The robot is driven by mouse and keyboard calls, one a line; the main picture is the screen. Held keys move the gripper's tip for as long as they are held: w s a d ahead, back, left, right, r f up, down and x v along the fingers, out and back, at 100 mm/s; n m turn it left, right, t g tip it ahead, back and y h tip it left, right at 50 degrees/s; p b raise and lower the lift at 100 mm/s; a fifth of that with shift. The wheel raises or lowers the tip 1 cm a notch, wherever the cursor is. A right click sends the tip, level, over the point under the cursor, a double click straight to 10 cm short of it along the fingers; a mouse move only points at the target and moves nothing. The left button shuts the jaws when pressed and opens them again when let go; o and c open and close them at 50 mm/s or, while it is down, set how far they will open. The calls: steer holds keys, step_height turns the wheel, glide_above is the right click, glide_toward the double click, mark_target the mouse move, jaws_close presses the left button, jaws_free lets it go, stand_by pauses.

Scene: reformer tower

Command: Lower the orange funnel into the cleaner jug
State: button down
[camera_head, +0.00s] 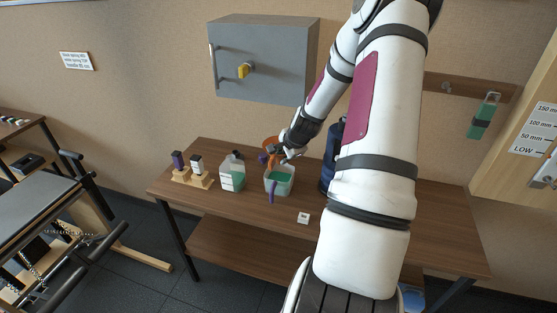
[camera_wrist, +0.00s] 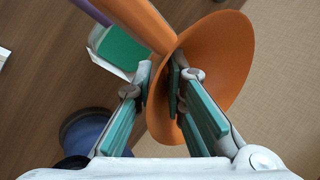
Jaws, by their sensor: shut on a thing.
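The orange funnel shows in the wrist view (camera_wrist: 222,60), its wide cone right of the fingers and its stem running to the upper left. In the head view the funnel (camera_head: 270,142) is partly hidden by my gripper. My gripper (camera_wrist: 162,88) is shut on the funnel and holds it above the table; in the head view my gripper (camera_head: 284,152) is just above a pale open-looking container (camera_head: 279,187) with green inside. A pale translucent jug (camera_head: 232,174) with a green-and-white label stands left of it. I cannot tell which is the cleaner jug.
A wooden stand (camera_head: 192,180) with purple and white pieces is at the table's left. A dark blue cylinder (camera_head: 328,170) stands to the right, partly hidden. A grey cabinet (camera_head: 262,60) hangs above. The table front (camera_head: 235,208) has free room.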

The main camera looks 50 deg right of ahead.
steer(key=shift+s+f, duration=0.1)
steer(key=shift+f, duration=0.05)
steer(key=shift+f+b, duration=0.85)
steer(key=shift+f, duration=3.15)
steer(key=shift+f, duration=0.15)
steer(key=c, duration=1.6)
jaws_free()
steer(key=shift+o, duration=0.2)
steer(key=v, duration=1.2)
